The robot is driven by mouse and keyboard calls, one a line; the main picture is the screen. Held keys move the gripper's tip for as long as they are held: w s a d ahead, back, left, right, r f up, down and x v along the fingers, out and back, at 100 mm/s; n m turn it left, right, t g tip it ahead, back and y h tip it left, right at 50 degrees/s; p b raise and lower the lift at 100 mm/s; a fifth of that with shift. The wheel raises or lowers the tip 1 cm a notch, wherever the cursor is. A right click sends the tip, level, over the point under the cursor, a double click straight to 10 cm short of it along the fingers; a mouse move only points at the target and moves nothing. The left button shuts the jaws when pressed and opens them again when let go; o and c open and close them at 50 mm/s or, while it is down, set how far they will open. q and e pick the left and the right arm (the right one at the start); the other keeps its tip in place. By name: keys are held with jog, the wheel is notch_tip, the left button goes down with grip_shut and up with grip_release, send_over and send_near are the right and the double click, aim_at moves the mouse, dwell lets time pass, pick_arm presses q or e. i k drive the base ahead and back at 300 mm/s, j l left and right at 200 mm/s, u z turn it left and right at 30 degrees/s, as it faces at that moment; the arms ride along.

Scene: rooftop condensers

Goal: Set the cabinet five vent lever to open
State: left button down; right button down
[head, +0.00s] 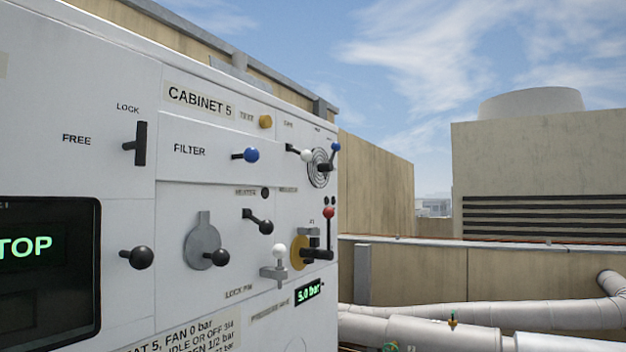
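The white cabinet panel (185,75) fills the left side, seen at a slant, with a label plate (198,101) reading CABINET 5. At its upper right is a round grille (317,168) with a white-knobbed lever (306,155) and a blue-knobbed lever (335,147) close by. The small lettering around them is too small to read, so I cannot tell which lever is the vent lever or how it is set. Neither of my grippers is in view.
Several other controls stick out: a blue FILTER knob (251,155), a LOCK/FREE handle (141,143), black knobs, a red-knobbed lever (328,213) and a white-knobbed lock pin (278,251). Displays read TOP and 5.0 bar (309,291). Pipes (430,331) run at lower right.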

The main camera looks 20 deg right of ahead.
aim_at(335, 147)
jog(key=i+l, duration=0.1)
jog(key=l, duration=2.1)
jog(key=i+l, duration=0.3)
jog(key=i, duration=0.15)
jog(key=i+l, duration=0.3)
jog(key=i, duration=0.15)
